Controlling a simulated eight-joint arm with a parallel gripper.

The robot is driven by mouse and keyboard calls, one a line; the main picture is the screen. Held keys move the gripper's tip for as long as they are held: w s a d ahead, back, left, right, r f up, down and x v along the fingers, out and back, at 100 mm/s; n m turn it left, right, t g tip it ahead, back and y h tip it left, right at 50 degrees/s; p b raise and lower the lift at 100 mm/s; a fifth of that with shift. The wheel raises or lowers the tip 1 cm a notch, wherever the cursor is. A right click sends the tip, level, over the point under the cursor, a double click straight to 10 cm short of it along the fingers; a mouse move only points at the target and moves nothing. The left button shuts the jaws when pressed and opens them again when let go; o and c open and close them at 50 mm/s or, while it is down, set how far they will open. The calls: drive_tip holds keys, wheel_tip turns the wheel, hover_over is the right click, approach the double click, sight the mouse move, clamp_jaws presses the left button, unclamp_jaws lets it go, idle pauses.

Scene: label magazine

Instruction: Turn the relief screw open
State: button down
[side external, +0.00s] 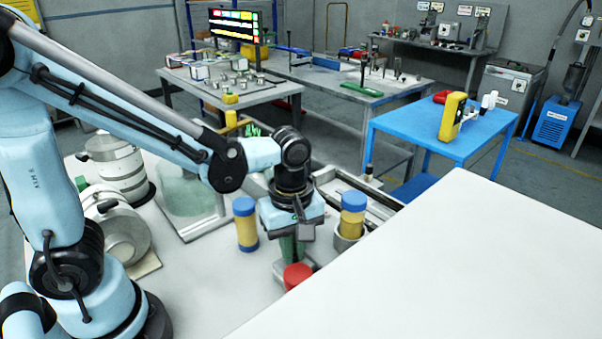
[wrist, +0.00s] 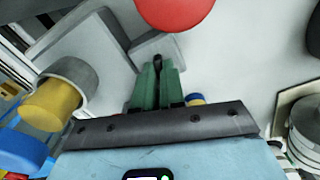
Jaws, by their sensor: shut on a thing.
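My gripper (side external: 292,250) points down over the white table, beside a red round cap (side external: 297,275). In the wrist view its two green fingers (wrist: 158,72) are close together on a small dark piece (wrist: 158,60), which I take to be the relief screw. Most of this piece is hidden between the fingertips. It sits at a grey block (wrist: 172,46) just below the red cap (wrist: 175,8). The side view does not show the screw, as the fingers and the block cover it. How far the screw is turned cannot be told.
A yellow cylinder with blue ends (side external: 246,225) stands left of my gripper. A similar one (side external: 352,212) sits in a grey cup (side external: 346,240) to the right. Metal canisters (side external: 122,232) stand near my base. The white surface at front right (side external: 450,270) is clear.

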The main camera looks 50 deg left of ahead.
idle(0.4)
drive_tip(key=c, duration=1.2)
unclamp_jaws()
drive_tip(key=shift+r, duration=0.15)
wheel_tip(320, 180, up, 12)
drive_tip(key=shift+f, duration=0.1)
drive_tip(key=a+f+m+t, duration=0.1)
drive_tip(key=a+m+t, duration=0.1)
drive_tip(key=m, duration=0.3)
drive_tip(key=a+f+m+t, duration=0.2)
drive_tip(key=a+m, duration=0.1)
drive_tip(key=m, duration=0.2)
drive_tip(key=a+f+m+t, duration=0.1)
drive_tip(key=a+m+t, duration=0.1)
drive_tip(key=m+t, duration=0.1)
drive_tip(key=shift+s+a+f+m, duration=0.25)
drive_tip(key=shift+s+m, duration=0.1)
drive_tip(key=shift+m, duration=0.55)
